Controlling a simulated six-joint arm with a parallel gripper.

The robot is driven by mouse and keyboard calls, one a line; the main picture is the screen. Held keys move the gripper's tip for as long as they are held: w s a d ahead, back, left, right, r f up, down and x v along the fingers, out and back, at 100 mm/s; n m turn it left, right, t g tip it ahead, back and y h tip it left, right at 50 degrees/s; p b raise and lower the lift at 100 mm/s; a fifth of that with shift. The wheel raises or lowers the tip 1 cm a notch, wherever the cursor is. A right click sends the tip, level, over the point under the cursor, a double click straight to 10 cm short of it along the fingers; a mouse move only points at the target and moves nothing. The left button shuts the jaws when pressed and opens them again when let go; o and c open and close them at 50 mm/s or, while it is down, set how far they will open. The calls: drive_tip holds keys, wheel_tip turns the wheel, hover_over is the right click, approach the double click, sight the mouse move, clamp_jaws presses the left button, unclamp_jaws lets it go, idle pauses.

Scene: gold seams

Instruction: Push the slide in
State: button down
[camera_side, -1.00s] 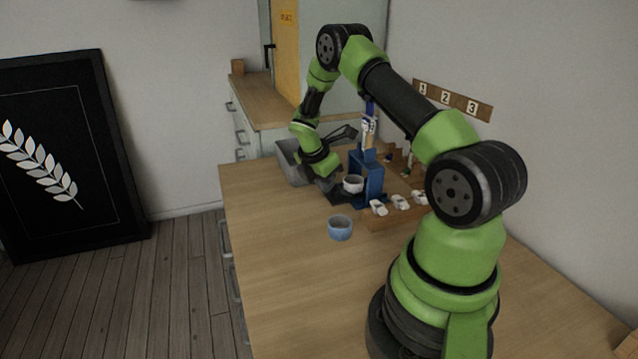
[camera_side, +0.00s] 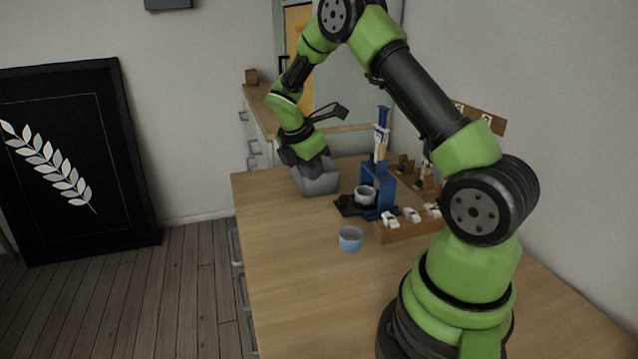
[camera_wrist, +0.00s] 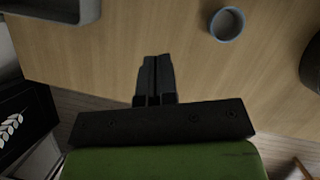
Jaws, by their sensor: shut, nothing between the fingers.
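A dark flat slide (camera_side: 350,207) sticks out to the left at the foot of a blue stand (camera_side: 379,195) in the side view. A white cup (camera_side: 365,194) sits on it, close against the stand. My gripper (camera_side: 317,170) is left of the slide and above it, in front of the grey bin and apart from the stand. In the wrist view my gripper (camera_wrist: 156,75) points over bare table with its two dark fingers together and nothing between them. The slide cannot be made out in the wrist view.
A blue cup (camera_side: 350,238) stands on the table in front of the slide; it also shows in the wrist view (camera_wrist: 227,24). A grey bin (camera_side: 318,184) is behind my gripper. A wooden rack (camera_side: 408,228) with white pieces stands right of the stand. The front-left table is clear.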

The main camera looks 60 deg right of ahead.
drive_tip(key=w+a+f+g+h, duration=0.2)
drive_tip(key=a+f+h, duration=0.1)
drive_tip(key=a+h, duration=0.1)
approach(355, 202)
drive_tip(key=w+a+f, duration=0.1)
drive_tip(key=f, duration=0.1)
drive_tip(key=w+a+f, duration=0.1)
drive_tip(key=a+f, duration=0.1)
drive_tip(key=shift+w, duration=0.15)
drive_tip(key=d, duration=0.1)
drive_tip(key=s+d, duration=0.1)
drive_tip(key=d, duration=0.1)
drive_tip(key=shift+s+d+f, duration=0.15)
drive_tip(key=shift+f, duration=0.1)
drive_tip(key=shift+s+d, duration=0.2)
drive_tip(key=shift+d, duration=0.3)
drive_tip(key=shift+s+d, duration=1.3)
